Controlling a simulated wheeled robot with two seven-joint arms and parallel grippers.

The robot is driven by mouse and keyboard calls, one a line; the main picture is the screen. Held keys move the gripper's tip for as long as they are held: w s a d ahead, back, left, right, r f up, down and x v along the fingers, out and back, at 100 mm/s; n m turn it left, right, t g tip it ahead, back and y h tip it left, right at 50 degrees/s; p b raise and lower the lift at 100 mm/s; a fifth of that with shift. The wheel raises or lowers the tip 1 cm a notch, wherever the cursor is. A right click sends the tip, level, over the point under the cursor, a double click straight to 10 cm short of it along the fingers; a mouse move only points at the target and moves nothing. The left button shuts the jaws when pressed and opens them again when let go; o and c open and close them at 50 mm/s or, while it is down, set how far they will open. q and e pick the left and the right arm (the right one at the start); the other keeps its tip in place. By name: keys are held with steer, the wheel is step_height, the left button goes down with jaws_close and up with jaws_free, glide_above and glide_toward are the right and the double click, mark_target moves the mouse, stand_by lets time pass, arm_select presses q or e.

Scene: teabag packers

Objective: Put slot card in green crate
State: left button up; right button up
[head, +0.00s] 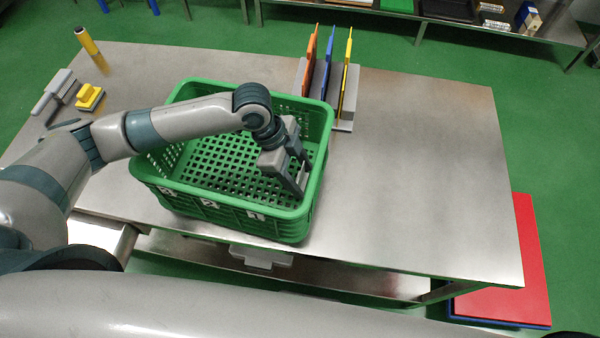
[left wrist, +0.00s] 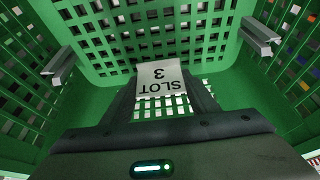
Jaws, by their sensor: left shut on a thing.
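The green crate (head: 318,125) stands on the steel table, open at the top, with a lattice floor and walls. In the head view the card is hidden. Whether it touches the crate floor, I cannot tell. My right gripper is not in view.
Behind the crate, a grey rack (head: 346,125) holds upright orange, blue and yellow boards. A yellow cylinder (head: 87,40), a yellow block (head: 89,97) and a grey tool (head: 52,92) are at the left. The table (head: 430,170) is clear at right.

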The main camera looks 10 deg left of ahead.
arm_select(q)
steer(key=shift+f, duration=0.2)
steer(key=shift+f, duration=0.1)
steer(key=o, duration=1)
steer(key=b+v, duration=0.2)
steer(key=v, duration=1)
